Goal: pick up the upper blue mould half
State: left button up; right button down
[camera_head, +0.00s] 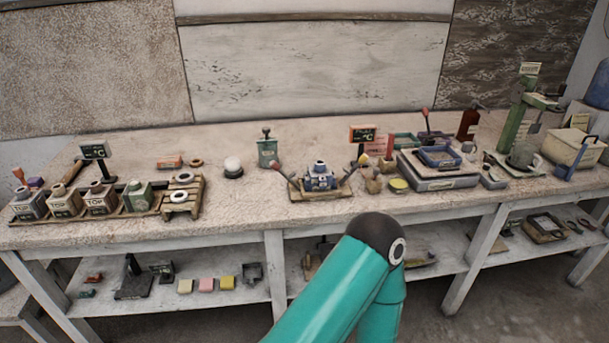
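A blue mould (320,181) sits on a low wooden tray (322,195) near the front edge of the bench, at the middle of the picture. It has a pale round neck on top, and a lever handle stands out on either side. Its upper part looks seated on the part below; the seam between the halves is too small to make out. One of my teal arms shows below the bench front, with its dark joint uppermost. Neither of my grippers shows in this view.
Right are a yellow tin (398,186), a grey box with a blue tray (440,157) and a green press (517,115). Lower shelves hold small blocks.

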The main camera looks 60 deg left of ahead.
aim_at(321, 174)
jog(key=z, duration=1.9)
jog(key=i, duration=0.1)
jog(key=u, duration=3.25)
jog(key=i, duration=0.75)
